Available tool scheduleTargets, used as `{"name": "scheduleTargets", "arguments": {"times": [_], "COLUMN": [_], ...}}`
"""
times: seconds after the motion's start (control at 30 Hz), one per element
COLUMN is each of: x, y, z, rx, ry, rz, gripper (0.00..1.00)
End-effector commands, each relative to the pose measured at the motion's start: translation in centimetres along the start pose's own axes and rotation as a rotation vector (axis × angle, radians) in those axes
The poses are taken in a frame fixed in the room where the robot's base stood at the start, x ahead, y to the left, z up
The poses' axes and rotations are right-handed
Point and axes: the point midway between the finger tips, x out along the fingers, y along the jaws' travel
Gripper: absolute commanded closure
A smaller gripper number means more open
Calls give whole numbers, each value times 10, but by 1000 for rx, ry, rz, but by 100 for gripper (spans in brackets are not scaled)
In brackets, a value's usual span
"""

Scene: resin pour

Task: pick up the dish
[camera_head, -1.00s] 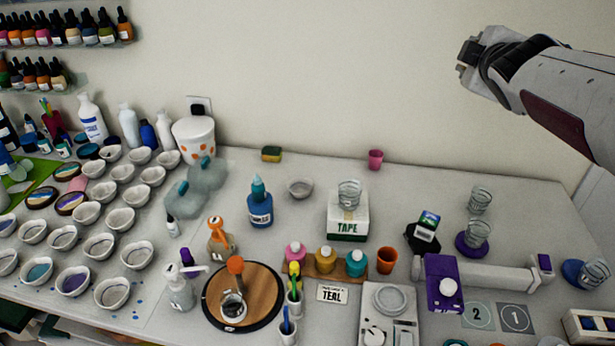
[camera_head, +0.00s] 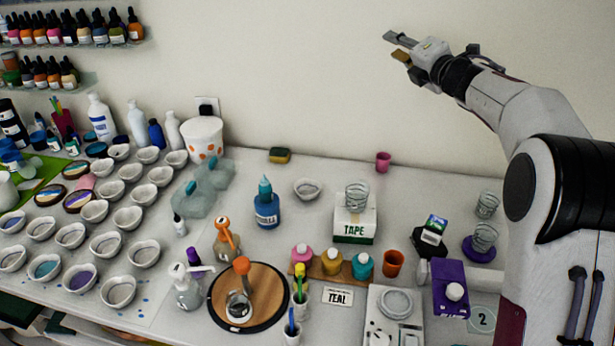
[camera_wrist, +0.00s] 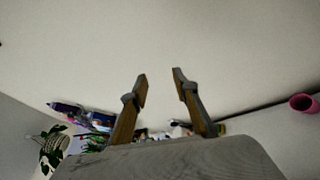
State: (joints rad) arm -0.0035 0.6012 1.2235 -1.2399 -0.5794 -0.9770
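A small pale grey dish (camera_head: 307,188) stands alone on the table, between the blue bottle and the tape box. Many similar pale dishes (camera_head: 117,290) stand in rows at the left; a few hold teal or purple colour. I cannot tell from the pictures which one the task means. My gripper (camera_head: 393,47) is high in front of the back wall, well above and to the right of the lone dish. In the wrist view my gripper (camera_wrist: 161,76) has its two fingers apart with nothing between them. No dish can be made out in the wrist view.
A blue bottle (camera_head: 266,206) stands left of the lone dish and a tape box (camera_head: 354,226) with stacked clear cups (camera_head: 357,194) right of it. A sponge (camera_head: 280,155) and a pink cup (camera_head: 383,162) are behind. The table around the lone dish is clear.

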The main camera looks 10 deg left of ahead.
Motion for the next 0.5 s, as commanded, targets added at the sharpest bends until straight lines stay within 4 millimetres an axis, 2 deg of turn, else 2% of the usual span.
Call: {"name": "scheduleTargets", "arguments": {"times": [0.2,0.5], "x": [30,52], "y": [-25,-68], "z": [-41,-107], "rx": [-173,-395], "ry": [134,322], "rz": [73,188], "gripper": [71,71]}}
